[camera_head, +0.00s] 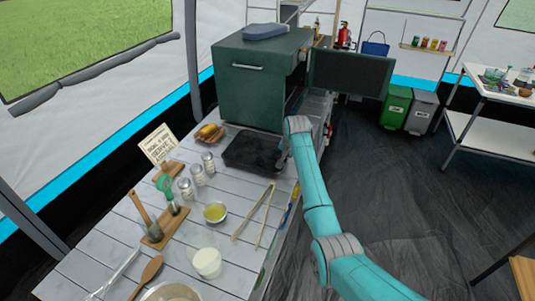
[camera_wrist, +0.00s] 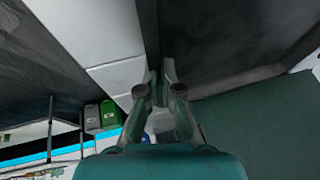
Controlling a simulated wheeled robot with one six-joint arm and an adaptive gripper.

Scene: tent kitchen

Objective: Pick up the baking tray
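The baking tray (camera_head: 250,152) is a dark, shallow, rectangular tray. It lies on the white plank counter in front of the green oven, and looks empty. My gripper (camera_head: 284,158) is at the tray's right edge, partly hidden by my arm in the head view. In the wrist view the gripper's fingers (camera_wrist: 160,72) lean in close together, with the end of the tray's dark rim between their tips. The tray (camera_wrist: 225,35) fills the upper right there. The exact contact at the fingertips is small and hard to see.
The green oven (camera_head: 262,85) stands just behind the tray, its dark door (camera_head: 350,75) open to the right. Bread (camera_head: 210,132), shakers (camera_head: 197,174), a small yellow bowl (camera_head: 215,212) and tongs (camera_head: 254,213) are nearby. Bins (camera_head: 396,108) stand on the floor behind.

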